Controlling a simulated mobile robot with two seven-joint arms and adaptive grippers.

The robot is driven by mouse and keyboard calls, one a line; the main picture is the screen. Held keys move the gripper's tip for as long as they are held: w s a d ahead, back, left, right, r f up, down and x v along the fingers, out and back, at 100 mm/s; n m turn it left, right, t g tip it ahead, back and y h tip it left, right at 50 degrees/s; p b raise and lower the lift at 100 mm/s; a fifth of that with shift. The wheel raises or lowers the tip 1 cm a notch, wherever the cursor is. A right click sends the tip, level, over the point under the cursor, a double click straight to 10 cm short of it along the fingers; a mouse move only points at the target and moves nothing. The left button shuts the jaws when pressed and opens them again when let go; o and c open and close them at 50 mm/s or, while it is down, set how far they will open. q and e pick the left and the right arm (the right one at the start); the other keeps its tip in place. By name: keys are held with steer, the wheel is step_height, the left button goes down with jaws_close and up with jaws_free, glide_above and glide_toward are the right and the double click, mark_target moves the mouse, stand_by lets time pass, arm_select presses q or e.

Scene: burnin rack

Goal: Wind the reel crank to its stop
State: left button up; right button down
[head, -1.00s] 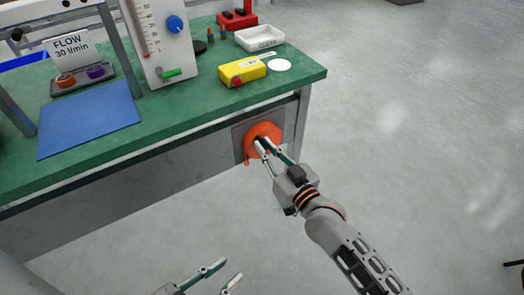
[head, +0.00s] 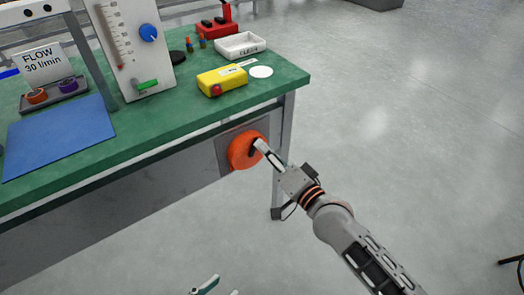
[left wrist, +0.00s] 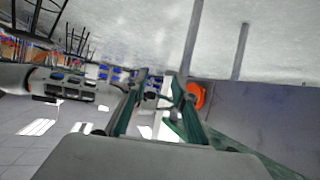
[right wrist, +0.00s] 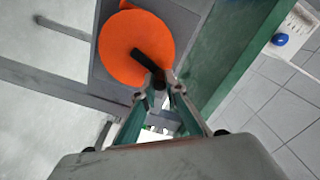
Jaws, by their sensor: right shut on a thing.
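The orange reel (head: 240,152) is mounted on a grey plate on the front of the bench, below the top. It also shows in the right wrist view (right wrist: 122,50), with its black crank handle (right wrist: 148,62) reaching out from its face. My right gripper (head: 258,146) is at the reel, and in the right wrist view its fingertips (right wrist: 160,84) are closed around the handle's end. My left gripper (head: 215,290) is low at the bottom edge, away from the reel. In the left wrist view its fingers (left wrist: 160,85) are spread apart with nothing between them.
The green bench top (head: 160,130) holds a yellow box (head: 221,80), a white tray (head: 240,45), a flow meter panel (head: 128,50) and a blue mat (head: 60,137). A bench leg (head: 284,150) stands just right of the reel. The floor on the right is open.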

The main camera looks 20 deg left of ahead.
arm_select(q)
steer(key=shift+s+d+r+n+h+b, duration=0.1)
steer(key=shift+s+d+n+h+b, duration=0.1)
steer(key=shift+d+n+b, duration=0.55)
steer(key=shift+s+d+n+h+b, duration=0.15)
steer(key=shift+d+n+b, duration=0.3)
steer(key=shift+d, duration=0.5)
arm_select(e)
steer(key=shift+w+d+f+m, duration=0.35)
steer(key=shift+f+m, duration=0.1)
steer(key=shift+m, duration=0.9)
steer(key=shift+w+d+f+m, duration=0.2)
steer(key=shift+w+f+m, duration=0.15)
steer(key=shift+m, duration=1.05)
steer(key=shift+w+d+f+m, duration=0.3)
steer(key=shift+f+m, duration=0.2)
steer(key=shift+m, duration=0.85)
arm_select(q)
steer(key=shift+w, duration=0.1)
arm_select(e)
steer(key=c, duration=2.1)
jaws_free()
steer(key=shift+o, duration=0.3)
arm_select(q)
steer(key=shift+a, duration=0.1)
arm_select(e)
steer(key=shift+r, duration=0.1)
steer(key=v, duration=1.2)
